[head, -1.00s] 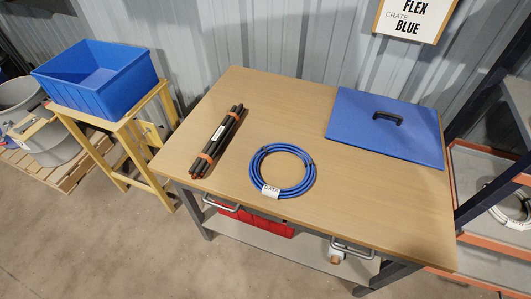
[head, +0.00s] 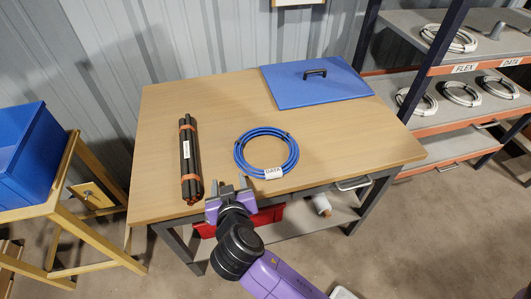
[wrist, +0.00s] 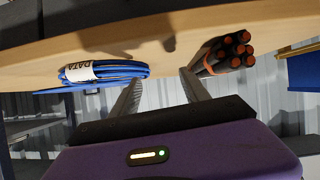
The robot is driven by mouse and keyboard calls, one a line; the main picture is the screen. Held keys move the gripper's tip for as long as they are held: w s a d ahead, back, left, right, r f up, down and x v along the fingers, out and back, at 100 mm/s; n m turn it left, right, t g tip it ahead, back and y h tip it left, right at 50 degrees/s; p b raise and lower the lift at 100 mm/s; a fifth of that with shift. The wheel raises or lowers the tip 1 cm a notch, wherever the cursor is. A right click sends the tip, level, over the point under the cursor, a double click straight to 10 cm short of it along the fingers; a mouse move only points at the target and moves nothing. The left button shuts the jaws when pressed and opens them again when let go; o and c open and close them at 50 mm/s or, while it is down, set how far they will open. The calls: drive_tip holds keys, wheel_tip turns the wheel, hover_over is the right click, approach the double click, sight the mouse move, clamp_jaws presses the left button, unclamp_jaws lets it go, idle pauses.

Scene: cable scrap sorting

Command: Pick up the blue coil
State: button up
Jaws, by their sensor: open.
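The blue coil (head: 266,132) lies flat on the wooden table (head: 330,145), near its front edge. It carries a white tag reading DATA. In the wrist view the coil (wrist: 120,74) shows edge-on at the left, outside the fingers. My gripper (head: 229,188) is open and empty at the table's front edge, to the left of and in front of the coil, apart from it. In the wrist view its two fingers (wrist: 162,90) are spread, with the table edge beyond them.
A bundle of black rods (head: 190,160) with orange bands lies left of the coil; its ends (wrist: 228,52) show near my right finger. A blue lid (head: 290,92) with a black handle lies at the back. A blue crate (head: 25,160) stands left. Shelves at right hold white coils (head: 460,93).

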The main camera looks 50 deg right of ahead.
sight(290, 161)
drive_tip(key=d+m+h, duration=0.1)
drive_tip(key=d+m+g, duration=0.1)
drive_tip(key=d+m+g+h, duration=0.1)
drive_tip(key=d, duration=0.1)
drive_tip(key=shift+s+r+h, duration=0.25)
drive_tip(key=shift+s+h, duration=0.05)
drive_tip(key=shift+s, duration=0.05)
drive_tip(key=s+d+m+g+h, duration=0.1)
drive_tip(key=s+m+g, duration=0.1)
drive_tip(key=s+d+m+g+h, duration=0.1)
drive_tip(key=s+m, duration=0.1)
drive_tip(key=s+d+m+g+h, duration=0.1)
drive_tip(key=s+d+m+g, duration=0.1)
drive_tip(key=s, duration=0.1)
drive_tip(key=shift+d+r+m+g, duration=0.1)
drive_tip(key=shift+r+m+g, duration=0.2)
drive_tip(key=shift+r, duration=0.1)
drive_tip(key=shift+s+d, duration=0.1)
drive_tip(key=shift+d, duration=0.2)
drive_tip(key=shift+g, duration=0.3)
drive_tip(key=p+x, duration=0.1)
drive_tip(key=x, duration=1)
drive_tip(key=shift+d, duration=0.3)
clamp_jaws()
